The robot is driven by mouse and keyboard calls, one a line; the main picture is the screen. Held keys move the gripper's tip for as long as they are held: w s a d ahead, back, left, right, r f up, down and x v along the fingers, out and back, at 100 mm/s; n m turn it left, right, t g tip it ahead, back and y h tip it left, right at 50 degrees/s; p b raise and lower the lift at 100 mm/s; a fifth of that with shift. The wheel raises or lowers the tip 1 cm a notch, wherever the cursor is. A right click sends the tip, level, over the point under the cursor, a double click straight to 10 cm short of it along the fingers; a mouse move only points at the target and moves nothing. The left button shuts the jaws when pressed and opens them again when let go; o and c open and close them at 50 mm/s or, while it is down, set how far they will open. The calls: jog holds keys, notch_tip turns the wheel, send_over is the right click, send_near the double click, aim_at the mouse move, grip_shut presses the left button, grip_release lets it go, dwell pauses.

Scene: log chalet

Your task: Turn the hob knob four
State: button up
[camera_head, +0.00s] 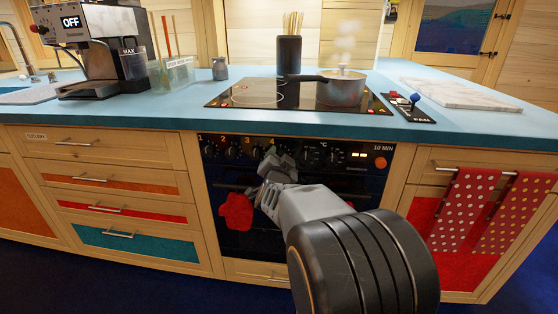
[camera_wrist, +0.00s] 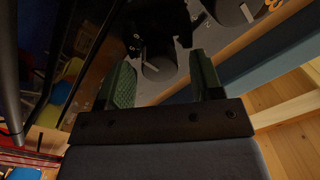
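The oven's black control panel carries a row of round knobs under the numbers 1, 2, 3 and more: knob one (camera_head: 208,151), knob two (camera_head: 232,152) and knob three (camera_head: 257,153). My gripper (camera_head: 279,163) is just right of knob three and covers the place of knob four. In the wrist view my gripper (camera_wrist: 162,62) is open, with its two green-padded fingers apart. A dark round knob (camera_wrist: 160,68) shows between the fingertips, with a gap to each finger. Its number is hidden. A neighbouring knob (camera_wrist: 232,10) shows at the top edge.
Two more knobs (camera_head: 312,157) and a display sit right of my gripper. A red oven mitt (camera_head: 236,211) hangs below it at the oven door. Dotted red towels (camera_head: 459,208) hang to the right.

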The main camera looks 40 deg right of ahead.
jog(key=c, duration=0.9)
